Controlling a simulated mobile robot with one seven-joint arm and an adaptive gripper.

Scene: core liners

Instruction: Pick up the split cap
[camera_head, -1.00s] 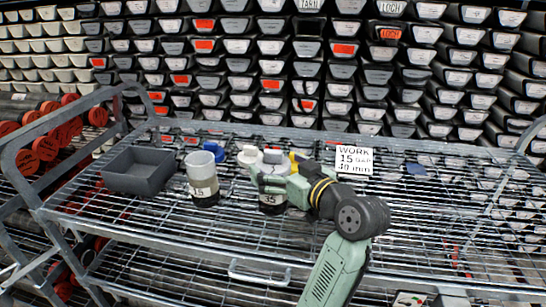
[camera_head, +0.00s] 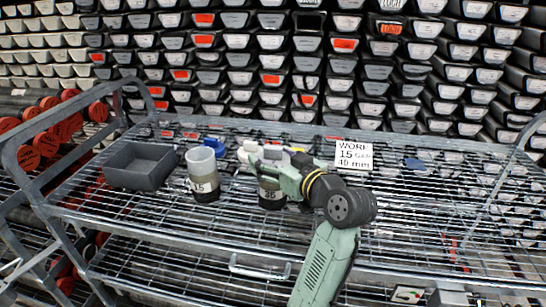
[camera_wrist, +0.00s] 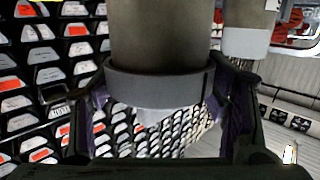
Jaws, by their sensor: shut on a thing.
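The split cap (camera_wrist: 155,88) is a grey band with a dark slit at its right side in the wrist view. It adjoins the end of a grey-brown cylinder (camera_wrist: 150,35); I cannot tell whether it is seated on it. My gripper (camera_wrist: 165,105) is shut on the cap, one dark finger on each side. In the head view my gripper (camera_head: 265,170) is at the top of the jar marked 35 (camera_head: 271,196), and its fingers largely hide the cap.
A jar marked 15 (camera_head: 203,178) stands close to the left, with a grey open bin (camera_head: 140,168) beyond it. A blue item (camera_head: 214,147) and a white item (camera_head: 249,149) stand behind. A sign (camera_head: 354,155) stands right. The wire shelf (camera_head: 430,210) is mostly clear on the right.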

